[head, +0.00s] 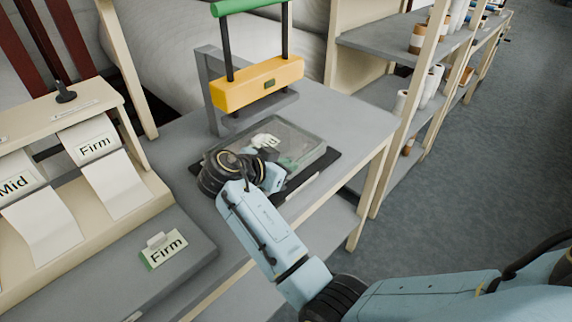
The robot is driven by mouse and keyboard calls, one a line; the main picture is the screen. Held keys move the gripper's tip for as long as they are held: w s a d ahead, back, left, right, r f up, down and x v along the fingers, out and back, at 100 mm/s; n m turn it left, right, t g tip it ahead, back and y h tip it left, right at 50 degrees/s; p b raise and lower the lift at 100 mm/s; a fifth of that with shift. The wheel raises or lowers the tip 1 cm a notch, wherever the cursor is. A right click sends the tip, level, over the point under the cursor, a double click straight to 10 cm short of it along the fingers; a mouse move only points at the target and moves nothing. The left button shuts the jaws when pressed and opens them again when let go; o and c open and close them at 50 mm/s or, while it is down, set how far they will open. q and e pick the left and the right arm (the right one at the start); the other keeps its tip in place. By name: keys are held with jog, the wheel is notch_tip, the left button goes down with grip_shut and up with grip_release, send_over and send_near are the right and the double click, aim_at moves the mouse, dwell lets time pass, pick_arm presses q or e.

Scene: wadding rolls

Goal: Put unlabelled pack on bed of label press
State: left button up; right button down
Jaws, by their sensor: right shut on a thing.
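A clear, flat pack (290,135) is over the dark bed (331,160) of the label press, below its raised yellow head (258,84). White and green patches show on or through the pack. My right gripper (274,172) is shut on the pack's near side; its wrist hides the near left part of pack and bed. I cannot tell if the pack rests on the bed or hangs just above it. My left gripper is not in view.
The press has a green handle (245,5) and a grey post. At left, a wooden dispenser holds label strips reading Mid (17,184) and Firm (95,146). A loose Firm label (164,249) lies on a grey surface before it. Shelves (385,40) with rolls stand at right.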

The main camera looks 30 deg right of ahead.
jog(key=c, duration=1.5)
grip_release()
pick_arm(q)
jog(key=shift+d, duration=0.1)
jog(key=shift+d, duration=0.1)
